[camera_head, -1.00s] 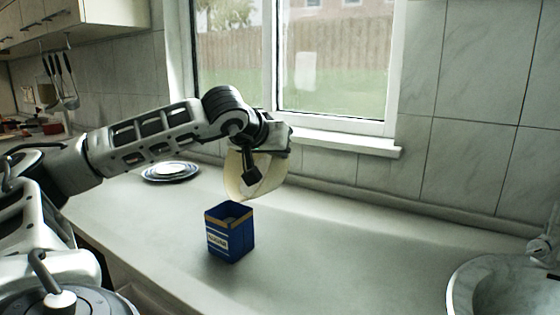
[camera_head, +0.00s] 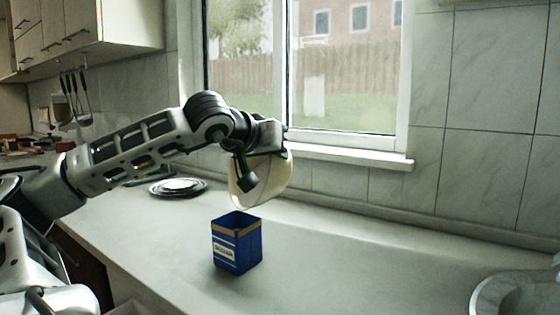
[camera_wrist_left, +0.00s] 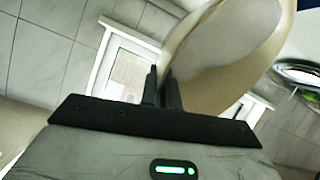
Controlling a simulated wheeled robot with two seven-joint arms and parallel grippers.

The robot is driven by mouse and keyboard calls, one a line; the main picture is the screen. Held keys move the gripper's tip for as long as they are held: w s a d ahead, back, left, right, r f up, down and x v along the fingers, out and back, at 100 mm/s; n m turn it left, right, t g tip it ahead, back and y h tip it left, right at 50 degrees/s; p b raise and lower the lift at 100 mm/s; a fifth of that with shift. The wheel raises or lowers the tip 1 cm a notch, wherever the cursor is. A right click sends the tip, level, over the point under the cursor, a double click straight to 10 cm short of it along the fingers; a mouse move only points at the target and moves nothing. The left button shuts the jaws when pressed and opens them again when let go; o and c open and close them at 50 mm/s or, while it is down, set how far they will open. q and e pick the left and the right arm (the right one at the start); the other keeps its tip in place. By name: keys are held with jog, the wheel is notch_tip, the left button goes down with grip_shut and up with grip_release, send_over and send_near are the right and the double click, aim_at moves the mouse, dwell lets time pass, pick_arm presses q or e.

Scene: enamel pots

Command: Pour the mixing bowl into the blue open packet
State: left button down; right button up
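The cream mixing bowl (camera_head: 274,182) hangs steeply tilted in the air, just above and slightly right of the blue open packet in the head view. My left gripper (camera_head: 283,148) is shut on the bowl's rim; its two fingers (camera_wrist_left: 163,88) pinch the bowl (camera_wrist_left: 222,50) in the left wrist view. The blue open packet (camera_head: 237,250) stands upright on the counter, with a tan band near its open top and a white label. The bowl and packet look apart. I cannot tell what is inside the bowl, and no falling stream shows. My right gripper is out of view.
A stacked dark-rimmed plate (camera_head: 177,187) lies on the counter (camera_head: 350,260) at the back left. A metal sink (camera_head: 515,290) is at the lower right. The window sill (camera_head: 350,157) juts out behind the bowl. The counter right of the packet is clear.

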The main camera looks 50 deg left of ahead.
pick_arm(q)
jog(key=shift+s+r+b, duration=0.1)
jog(key=shift+s+b, duration=0.15)
jog(key=shift+b, duration=0.1)
jog(key=shift+s+r, duration=0.1)
jog(key=shift+s, duration=0.1)
jog(key=shift+s+r+t+b, duration=0.1)
jog(key=shift+s+t+b, duration=0.3)
jog(key=shift+b, duration=0.45)
jog(key=shift+s+a+b, duration=0.1)
jog(key=shift+s+b, duration=0.2)
jog(key=shift+b, duration=0.3)
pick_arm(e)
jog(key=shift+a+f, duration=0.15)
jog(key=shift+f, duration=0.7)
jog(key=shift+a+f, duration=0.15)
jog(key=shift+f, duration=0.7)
pick_arm(q)
jog(key=shift+r, duration=0.1)
jog(key=shift+t, duration=0.3)
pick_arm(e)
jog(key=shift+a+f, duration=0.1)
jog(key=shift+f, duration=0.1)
pick_arm(q)
jog(key=shift+s+b, duration=0.2)
jog(key=shift+b, duration=0.35)
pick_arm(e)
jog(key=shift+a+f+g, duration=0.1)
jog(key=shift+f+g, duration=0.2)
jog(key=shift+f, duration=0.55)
